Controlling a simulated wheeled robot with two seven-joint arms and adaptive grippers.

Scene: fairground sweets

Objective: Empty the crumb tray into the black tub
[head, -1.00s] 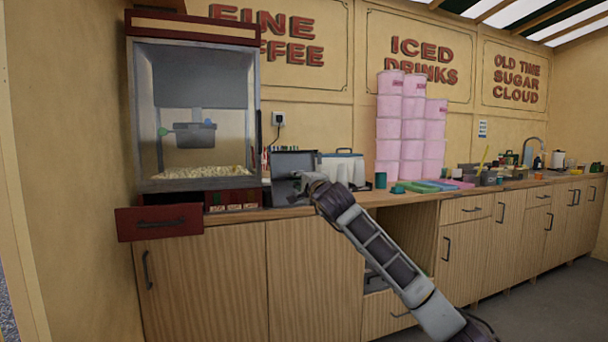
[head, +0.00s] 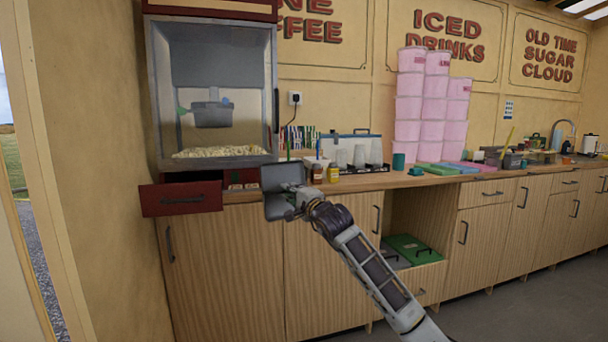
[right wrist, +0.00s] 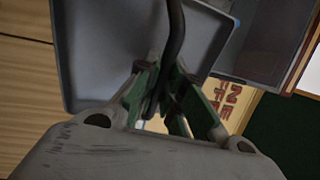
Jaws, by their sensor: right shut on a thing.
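My right gripper (head: 301,199) is shut on the handle of a grey tray (head: 282,176), which I take to be the crumb tray. The tray hangs tilted in front of the counter edge, below the popcorn machine's right side. In the right wrist view, the tray's grey pan (right wrist: 88,60) fills the upper left, and its dark handle (right wrist: 174,35) runs between the gripper's green fingers (right wrist: 172,98). I cannot see whether crumbs lie in it. I cannot pick out a black tub for certain. My left gripper is not in view.
The popcorn machine (head: 212,95) stands at the left, with a red drawer (head: 181,198) jutting out below it. Sauce jars (head: 333,173) stand on the counter close behind the tray. A green lidded thing (head: 413,249) and a dark grey one sit in the low open bay.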

